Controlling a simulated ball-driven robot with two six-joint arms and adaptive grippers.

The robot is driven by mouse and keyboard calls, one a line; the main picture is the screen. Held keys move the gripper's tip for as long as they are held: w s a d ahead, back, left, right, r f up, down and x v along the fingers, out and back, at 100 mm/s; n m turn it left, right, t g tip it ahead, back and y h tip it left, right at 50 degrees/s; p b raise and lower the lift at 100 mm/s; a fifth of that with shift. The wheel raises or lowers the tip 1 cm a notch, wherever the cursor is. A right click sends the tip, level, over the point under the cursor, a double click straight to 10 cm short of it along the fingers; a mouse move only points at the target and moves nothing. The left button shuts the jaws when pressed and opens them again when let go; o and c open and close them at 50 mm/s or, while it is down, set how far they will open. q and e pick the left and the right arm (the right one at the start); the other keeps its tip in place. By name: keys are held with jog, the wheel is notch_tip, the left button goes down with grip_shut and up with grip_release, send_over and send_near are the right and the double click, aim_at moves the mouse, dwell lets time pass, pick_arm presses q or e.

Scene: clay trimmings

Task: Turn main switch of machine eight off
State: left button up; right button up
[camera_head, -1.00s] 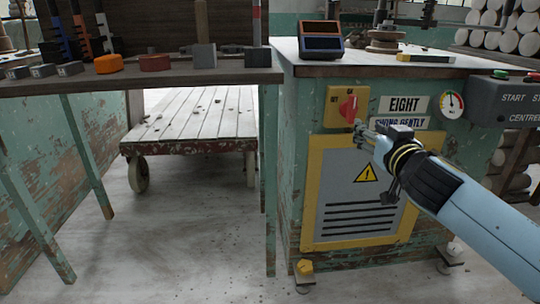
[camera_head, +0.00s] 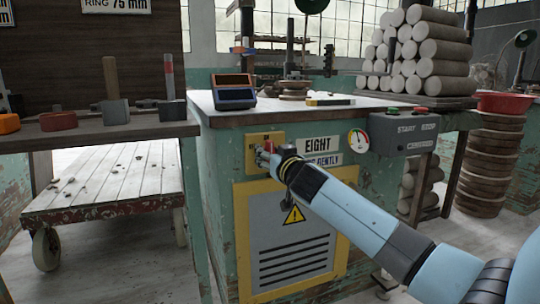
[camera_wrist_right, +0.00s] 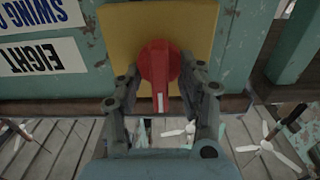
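The main switch is a red knob on a yellow plate (camera_head: 278,137) on the front of the green machine (camera_head: 222,160), left of the "EIGHT" sign (camera_head: 318,143). In the wrist view the red knob (camera_wrist_right: 158,65) shows from close up, upside down against the head view, with its white mark pointing down the picture, toward the plate's upper edge as the head sees it. My right gripper (camera_wrist_right: 158,80) is open, with one finger on each side of the knob; I cannot tell whether they touch it. In the head view my gripper (camera_head: 268,157) hides most of the knob. My left gripper is out of view.
Right of the signs are a gauge (camera_head: 357,140) and a grey START/STOP box (camera_head: 405,133). A yellow-framed vented panel (camera_head: 294,245) lies below the switch. A tool bench (camera_head: 85,133) and a wheeled cart (camera_head: 110,190) stand to the left.

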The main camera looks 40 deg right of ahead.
grip_shut()
